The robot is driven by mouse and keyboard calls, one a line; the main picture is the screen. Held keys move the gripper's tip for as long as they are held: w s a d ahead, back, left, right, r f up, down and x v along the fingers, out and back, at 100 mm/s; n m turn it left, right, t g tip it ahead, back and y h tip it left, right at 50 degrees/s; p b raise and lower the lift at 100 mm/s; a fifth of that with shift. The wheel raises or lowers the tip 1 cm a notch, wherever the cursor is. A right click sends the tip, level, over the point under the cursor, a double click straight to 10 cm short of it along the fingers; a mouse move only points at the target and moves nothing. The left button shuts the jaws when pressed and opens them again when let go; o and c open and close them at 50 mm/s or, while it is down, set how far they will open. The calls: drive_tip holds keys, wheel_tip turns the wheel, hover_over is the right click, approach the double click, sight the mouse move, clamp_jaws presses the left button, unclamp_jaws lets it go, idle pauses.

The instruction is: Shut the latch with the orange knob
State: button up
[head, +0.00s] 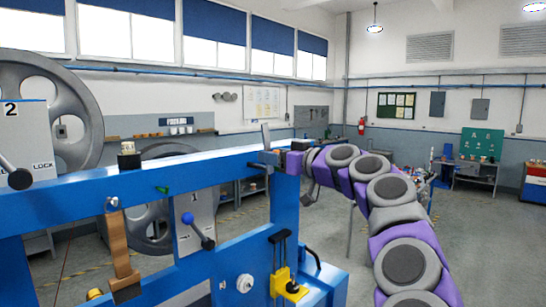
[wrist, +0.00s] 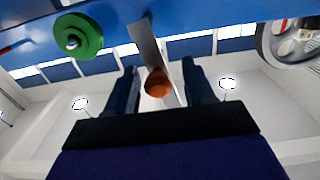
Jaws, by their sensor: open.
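The orange knob (wrist: 157,83) shows in the wrist view, on the end of a flat grey metal latch strip (wrist: 145,45) that runs up to the blue beam. My gripper (wrist: 160,66) is open, with one dark finger on each side of the knob. Gaps show between the knob and both fingers; depth between them is hard to tell. In the head view my gripper (head: 269,157) is at the right end of the blue beam. A grey plate, likely the latch strip (head: 265,136), stands up there.
The blue frame's beam (head: 190,166) runs close beside my gripper. A green round part (wrist: 80,37) is left of the latch in the wrist view. A blue-knobbed lever (head: 196,230), brown strap (head: 117,243) and yellow bracket (head: 284,284) sit on the frame. Floor at right is open.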

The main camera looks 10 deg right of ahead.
drive_tip(key=shift+w+d, duration=0.1)
drive_tip(key=shift+d, duration=0.55)
drive_tip(key=shift+c, duration=1.4)
drive_tip(key=shift+a, duration=0.6)
drive_tip(key=c, duration=0.5)
drive_tip(key=shift+d, duration=0.1)
clamp_jaws()
drive_tip(key=shift+f, duration=0.1)
